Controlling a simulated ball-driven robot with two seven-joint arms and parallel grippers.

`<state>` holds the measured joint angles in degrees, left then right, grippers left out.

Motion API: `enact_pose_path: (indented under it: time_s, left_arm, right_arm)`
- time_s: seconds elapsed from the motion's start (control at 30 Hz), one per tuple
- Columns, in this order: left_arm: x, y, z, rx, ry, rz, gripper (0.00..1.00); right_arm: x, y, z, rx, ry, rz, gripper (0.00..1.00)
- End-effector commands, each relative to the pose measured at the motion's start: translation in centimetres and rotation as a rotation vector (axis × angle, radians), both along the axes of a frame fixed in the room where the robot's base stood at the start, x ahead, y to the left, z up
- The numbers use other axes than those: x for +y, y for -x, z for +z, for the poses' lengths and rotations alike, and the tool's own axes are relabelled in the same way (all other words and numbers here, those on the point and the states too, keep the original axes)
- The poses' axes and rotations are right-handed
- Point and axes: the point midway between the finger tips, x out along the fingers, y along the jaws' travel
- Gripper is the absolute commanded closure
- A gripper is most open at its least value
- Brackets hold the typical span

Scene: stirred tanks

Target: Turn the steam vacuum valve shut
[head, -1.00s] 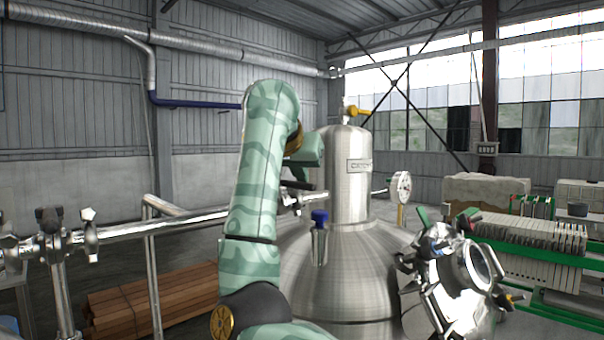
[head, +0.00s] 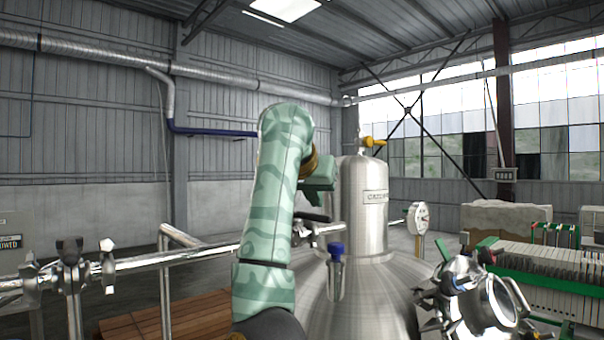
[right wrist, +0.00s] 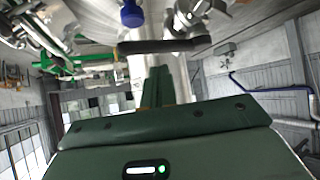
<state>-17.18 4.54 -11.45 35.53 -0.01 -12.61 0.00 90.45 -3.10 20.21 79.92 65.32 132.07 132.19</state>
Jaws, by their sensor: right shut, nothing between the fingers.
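A valve with a black lever handle (head: 312,216) sits on the steel pipe left of the tank's dome; no label on it is readable. The handle also shows as a black bar in the right wrist view (right wrist: 165,46), roughly level across the picture, beyond my fingers. My right gripper (head: 318,186) is just above the handle in the head view, partly hidden by my own arm. In the right wrist view its green fingers (right wrist: 158,76) are shut and empty, and appear apart from the handle. My left gripper is not in view.
The steel tank (head: 362,203) stands close behind the valve. A blue-capped fitting (head: 336,254) is on its shoulder, a yellow-handled valve (head: 373,142) on top and a gauge (head: 418,218) at right. A clamped pipe (head: 150,262) runs left above timber (head: 200,316).

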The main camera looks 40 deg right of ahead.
Motion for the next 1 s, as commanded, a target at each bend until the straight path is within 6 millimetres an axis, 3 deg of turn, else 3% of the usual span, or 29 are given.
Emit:
enact_pose_path:
  time_s: [0.3,0.5,1.0]
  left_arm:
    - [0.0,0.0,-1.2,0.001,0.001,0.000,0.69]
    - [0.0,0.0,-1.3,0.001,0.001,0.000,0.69]
    - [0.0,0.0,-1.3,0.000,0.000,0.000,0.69]
  right_arm:
    - [6.3,3.2,5.1,-0.003,0.001,0.005,1.00]
    - [8.8,4.6,7.4,-0.001,-0.001,0.002,1.00]
    - [9.6,5.1,8.1,0.000,0.000,0.000,1.00]
